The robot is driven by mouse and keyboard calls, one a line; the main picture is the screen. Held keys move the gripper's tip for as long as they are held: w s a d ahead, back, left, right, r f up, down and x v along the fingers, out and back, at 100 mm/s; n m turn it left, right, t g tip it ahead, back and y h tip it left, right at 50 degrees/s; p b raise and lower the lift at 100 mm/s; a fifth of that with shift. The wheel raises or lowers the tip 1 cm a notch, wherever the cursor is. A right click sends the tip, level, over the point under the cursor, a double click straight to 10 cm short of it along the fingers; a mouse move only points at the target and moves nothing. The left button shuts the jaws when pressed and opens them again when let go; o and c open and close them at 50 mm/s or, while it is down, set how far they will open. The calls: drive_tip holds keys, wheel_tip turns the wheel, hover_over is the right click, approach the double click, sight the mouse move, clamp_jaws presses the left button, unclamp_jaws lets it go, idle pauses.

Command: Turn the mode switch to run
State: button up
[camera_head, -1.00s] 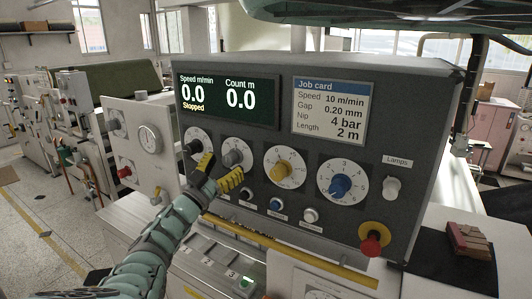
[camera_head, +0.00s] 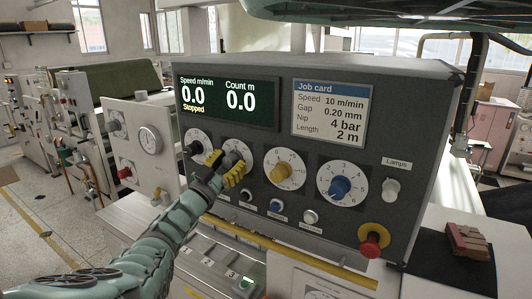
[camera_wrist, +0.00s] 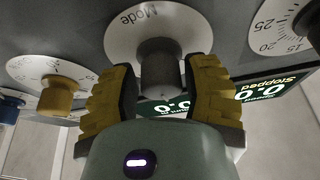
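The mode switch is a grey knob on a white dial marked "Mode"; the dial (camera_wrist: 115,38) and knob (camera_wrist: 160,62) show upside down in the wrist view. In the head view the mode dial (camera_head: 238,143) is second from the left on the dark control panel. My gripper (camera_head: 226,165) is right at this knob and covers much of it. In the wrist view the two yellow fingers of my gripper (camera_wrist: 162,78) stand apart on either side of the knob, with narrow gaps beside it. The knob's pointer and position marks are hidden or unreadable.
A yellow knob (camera_head: 282,171) and a blue knob (camera_head: 340,186) are to the right, a dark knob (camera_head: 194,147) to the left. Below are small buttons and a red emergency stop (camera_head: 371,243). The display (camera_head: 226,99) reads 0.0 and "Stopped".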

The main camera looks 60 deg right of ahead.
clamp_jaws()
drive_tip(key=shift+w+f+m+b, duration=0.1)
drive_tip(key=shift+m+b, duration=0.25)
drive_tip(key=shift+m, duration=0.15)
drive_tip(key=m+g+b, duration=0.2)
drive_tip(key=m, duration=0.1)
drive_tip(key=shift+f+m+y, duration=0.1)
drive_tip(key=shift+m+y, duration=0.2)
drive_tip(key=shift+m, duration=0.1)
drive_tip(key=m+g+y+b, duration=0.1)
drive_tip(key=m+b, duration=0.1)
drive_tip(key=m, duration=0.1)
drive_tip(key=m+g+y+b, duration=0.1)
drive_tip(key=m+g+b, duration=0.1)
drive_tip(key=m, duration=0.2)
drive_tip(key=shift+r+m, duration=0.25)
drive_tip(key=shift+m, duration=0.05)
drive_tip(key=shift+o, duration=2.2)
unclamp_jaws()
